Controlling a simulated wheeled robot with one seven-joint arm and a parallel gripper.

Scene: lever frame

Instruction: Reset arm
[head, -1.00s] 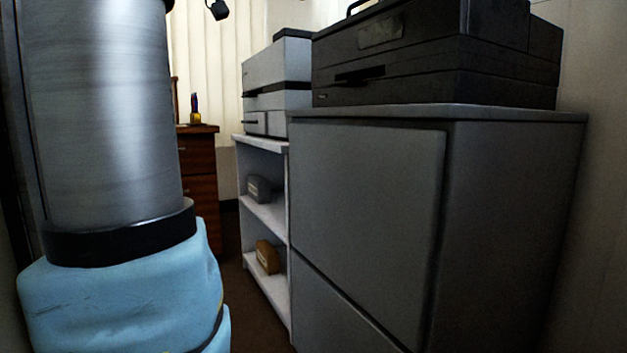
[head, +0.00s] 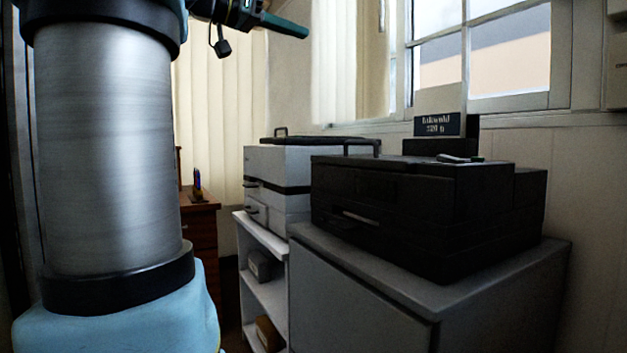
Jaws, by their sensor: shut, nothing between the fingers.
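My own arm fills the left side of the head view, with a brushed metal link (head: 105,150) above a light blue cover. At the top, my gripper (head: 298,29) points right and slightly down. Its thin teal fingers look closed together, with nothing between them. It shows in front of the pale wall, apart from any object. A small black part (head: 222,46) hangs just below it. No lever or lever frame is in view.
A black printer (head: 400,215) stands on a grey cabinet (head: 360,300) at right. Left of it, a white printer (head: 290,178) stands on a white shelf unit (head: 262,240). A brown wooden desk (head: 200,235) is farther back. A window (head: 480,55) is behind.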

